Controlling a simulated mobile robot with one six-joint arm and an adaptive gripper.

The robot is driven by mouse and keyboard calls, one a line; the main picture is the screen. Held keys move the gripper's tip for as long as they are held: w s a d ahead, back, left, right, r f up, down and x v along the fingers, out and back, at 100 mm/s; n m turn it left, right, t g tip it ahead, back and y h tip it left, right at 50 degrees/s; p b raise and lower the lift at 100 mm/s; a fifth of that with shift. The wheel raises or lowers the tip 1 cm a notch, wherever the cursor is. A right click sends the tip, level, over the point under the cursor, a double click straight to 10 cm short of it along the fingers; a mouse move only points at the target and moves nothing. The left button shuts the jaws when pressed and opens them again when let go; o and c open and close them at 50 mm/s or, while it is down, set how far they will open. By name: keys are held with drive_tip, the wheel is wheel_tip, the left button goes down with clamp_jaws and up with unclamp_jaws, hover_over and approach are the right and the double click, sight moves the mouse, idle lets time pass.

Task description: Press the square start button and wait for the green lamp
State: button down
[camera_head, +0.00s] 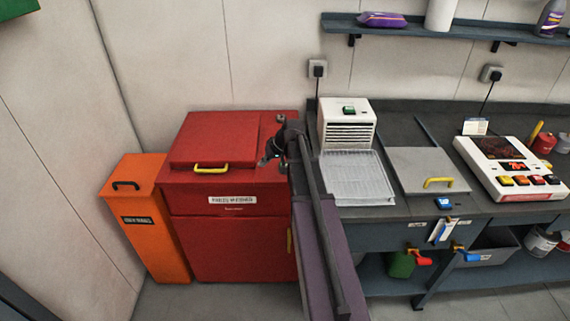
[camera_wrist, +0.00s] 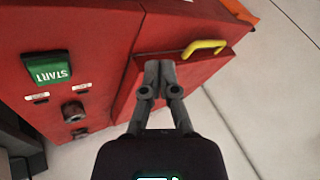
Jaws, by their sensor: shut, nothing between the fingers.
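The square green START button (camera_wrist: 47,69) is on the red cabinet (camera_head: 230,206), on the panel at the left of the wrist view, its lettering upside down there. My gripper (camera_wrist: 158,70) is shut and empty. In the wrist view its tips are right of the button, in front of the lid (camera_wrist: 185,68), apart from the button. I cannot tell whether they touch the red surface. In the head view my gripper (camera_head: 268,160) is at the cabinet's upper right, and my arm hides part of that side. I see no lit green lamp.
A yellow handle (camera_wrist: 205,47) is on the lid near my fingertips. A dark round knob (camera_wrist: 74,111) and small labels sit near the button. An orange bin (camera_head: 150,220) stands left of the cabinet. A workbench (camera_head: 400,222) with a white vented unit (camera_head: 347,128) is right.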

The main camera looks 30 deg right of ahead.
drive_tip(key=w+d+r+t, duration=0.1)
drive_tip(key=d, duration=0.4)
drive_tip(key=w+d+r+t+p, duration=0.1)
drive_tip(key=w+d+r, duration=0.1)
drive_tip(key=d, duration=0.4)
drive_tip(key=shift+d+r+m+t, duration=0.2)
drive_tip(key=shift+r+m+t, duration=0.1)
drive_tip(key=shift+m, duration=0.1)
drive_tip(key=shift+f, duration=0.25)
wheel_tip(320, 180, down, 8)
drive_tip(key=b, duration=0.8)
drive_tip(key=shift+f+b, duration=0.2)
drive_tip(key=shift+b, duration=0.2)
